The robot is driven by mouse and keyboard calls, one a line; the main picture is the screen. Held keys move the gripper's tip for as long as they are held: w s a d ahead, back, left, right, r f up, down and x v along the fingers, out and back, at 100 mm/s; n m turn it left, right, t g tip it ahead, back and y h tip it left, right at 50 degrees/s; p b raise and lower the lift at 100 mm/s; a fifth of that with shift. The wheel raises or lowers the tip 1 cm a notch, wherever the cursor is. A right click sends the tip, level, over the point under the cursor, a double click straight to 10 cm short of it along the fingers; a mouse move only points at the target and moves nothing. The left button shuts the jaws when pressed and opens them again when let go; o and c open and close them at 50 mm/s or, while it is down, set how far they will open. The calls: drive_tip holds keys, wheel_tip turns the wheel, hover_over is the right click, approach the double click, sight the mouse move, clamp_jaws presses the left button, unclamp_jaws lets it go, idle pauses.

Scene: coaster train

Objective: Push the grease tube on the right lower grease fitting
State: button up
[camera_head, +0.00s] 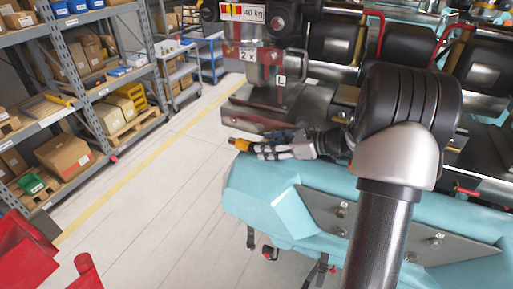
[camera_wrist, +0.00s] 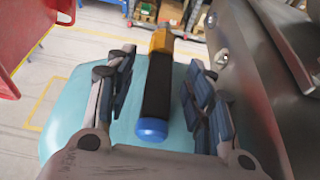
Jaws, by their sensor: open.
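My gripper (camera_head: 262,148) is open beside the coaster train's teal body. In the wrist view its fingers (camera_wrist: 158,95) stand on both sides of a black cylinder (camera_wrist: 156,88) with a blue end and an orange-yellow tip, with gaps visible on both sides. This cylinder may be the grease tube. Its orange tip (camera_head: 239,143) sticks out left past the fingertips in the head view. Small metal studs (camera_head: 342,209) and (camera_head: 437,238) sit on a grey plate on the teal body. I cannot tell whether they are grease fittings, and the right lower fitting is not identifiable.
A dark metal bracket (camera_head: 262,112) lies just above my gripper. A grey metal part (camera_wrist: 255,70) is close on the right in the wrist view. Black padded seats (camera_head: 405,45) are at the upper right. Shelves (camera_head: 75,90) stand at the left, with clear floor (camera_head: 150,205) between.

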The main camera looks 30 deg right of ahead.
drive_tip(key=x, duration=0.3)
drive_tip(key=shift+w+a+f, duration=0.1)
drive_tip(key=shift+w+f, duration=0.1)
drive_tip(key=shift+w, duration=0.1)
drive_tip(key=shift+s, duration=0.15)
drive_tip(key=shift+c, duration=0.5)
clamp_jaws()
drive_tip(key=shift+r, duration=0.1)
